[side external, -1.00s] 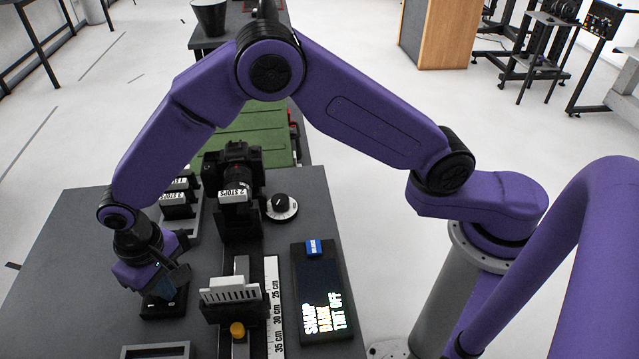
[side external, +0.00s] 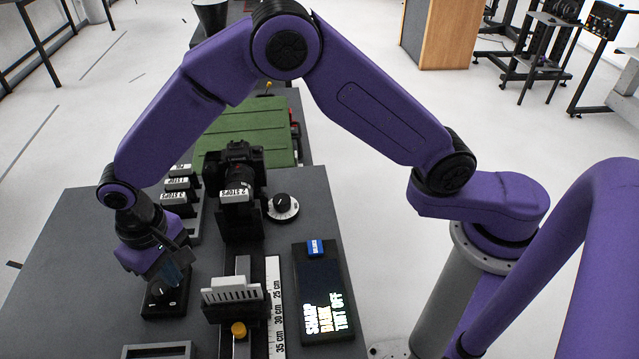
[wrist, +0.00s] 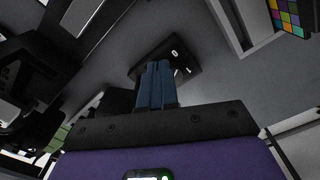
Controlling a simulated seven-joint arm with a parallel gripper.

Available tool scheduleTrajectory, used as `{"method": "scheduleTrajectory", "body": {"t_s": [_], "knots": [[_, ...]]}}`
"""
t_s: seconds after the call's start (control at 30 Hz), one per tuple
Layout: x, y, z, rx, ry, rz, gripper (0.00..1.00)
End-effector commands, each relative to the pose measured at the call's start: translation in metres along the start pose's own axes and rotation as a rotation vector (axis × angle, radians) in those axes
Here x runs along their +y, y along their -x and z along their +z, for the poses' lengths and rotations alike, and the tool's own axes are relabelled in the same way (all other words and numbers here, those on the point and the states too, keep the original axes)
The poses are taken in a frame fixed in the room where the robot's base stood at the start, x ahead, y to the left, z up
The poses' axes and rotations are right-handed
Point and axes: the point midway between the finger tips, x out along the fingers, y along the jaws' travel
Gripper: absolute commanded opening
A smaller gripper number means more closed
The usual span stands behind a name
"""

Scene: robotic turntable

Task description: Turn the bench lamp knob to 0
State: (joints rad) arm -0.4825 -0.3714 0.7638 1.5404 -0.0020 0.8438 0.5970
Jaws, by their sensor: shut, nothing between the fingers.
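A small black box with a round dark knob (side external: 160,290) stands on the grey bench below my gripper; it appears to be the bench lamp control. My gripper (side external: 174,277) is shut and empty, just above the knob and slightly to its right in the side view. In the wrist view the closed blue fingers (wrist: 157,68) overlap the near part of the black box (wrist: 188,63). Two small white marks show on its top there. The fingers hide the knob in that view, and I cannot read its setting.
A camera (side external: 234,165) on a rail and a white-slatted holder (side external: 232,291) stand to the right. Another black knob on a white dial (side external: 283,205) and a display panel (side external: 322,290) lie beyond. An open tray (side external: 157,350) lies in front.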

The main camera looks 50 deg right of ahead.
Motion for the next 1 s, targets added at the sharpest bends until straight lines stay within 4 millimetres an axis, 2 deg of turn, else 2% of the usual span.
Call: {"method": "scheduleTrajectory", "body": {"t_s": [0.13, 0.3, 0.57, 0.8, 1.0], "knots": [[-0.002, 0.016, 0.0, 0.004, 0.002, -0.004, 0.0], [-0.002, 0.023, 0.0, 0.003, 0.003, -0.003, 0.0], [-0.003, 0.024, 0.0, 0.004, 0.004, -0.004, 0.0], [-0.017, 0.033, -0.005, 0.005, 0.003, -0.005, 0.0], [-0.017, 0.02, -0.004, 0.002, 0.003, -0.003, 0.0]]}}
